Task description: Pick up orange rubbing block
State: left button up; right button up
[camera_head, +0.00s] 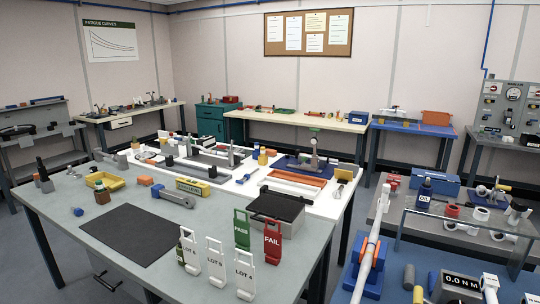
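A small orange block (145,180), which looks like the rubbing block, lies on the grey-topped table (60,210) in the left half of the head view. It sits behind the black mat (130,235), between a yellow tray and a grey wrench-like tool. Nothing is touching it that I can make out. Neither of my grippers shows in this view.
White LOT stands (215,262), a green PASS stand (242,229) and a red FAIL stand (272,243) line the front right edge. The mat is bare.

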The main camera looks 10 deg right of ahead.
aim_at(270, 153)
jog(key=i+j+u, duration=0.35)
jog(key=j, duration=0.2)
jog(key=i+j+u, duration=0.7)
jog(key=i, duration=0.2)
jog(key=i+j+u, duration=0.35)
jog(key=i, duration=0.15)
jog(key=i+u, duration=0.35)
jog(key=i, duration=3.8)
jog(key=i+l+z, duration=0.1)
jog(key=i+z, duration=0.35)
jog(key=i, duration=0.15)
jog(key=i+j+z, duration=0.1)
jog(key=i+z, duration=0.35)
jog(key=i, duration=0.15)
jog(key=i+j+z, duration=0.3)
jog(key=i+z, duration=0.15)
jog(key=i, duration=0.15)
jog(key=i+l+z, duration=0.25)
jog(key=i+z, duration=0.15)
jog(key=i+l+z, duration=0.1)
jog(key=i+z, duration=0.65)
jog(key=i, duration=0.15)
jog(key=i+j+z, duration=0.15)
jog(key=i+z, duration=0.35)
jog(key=i, duration=1.8)
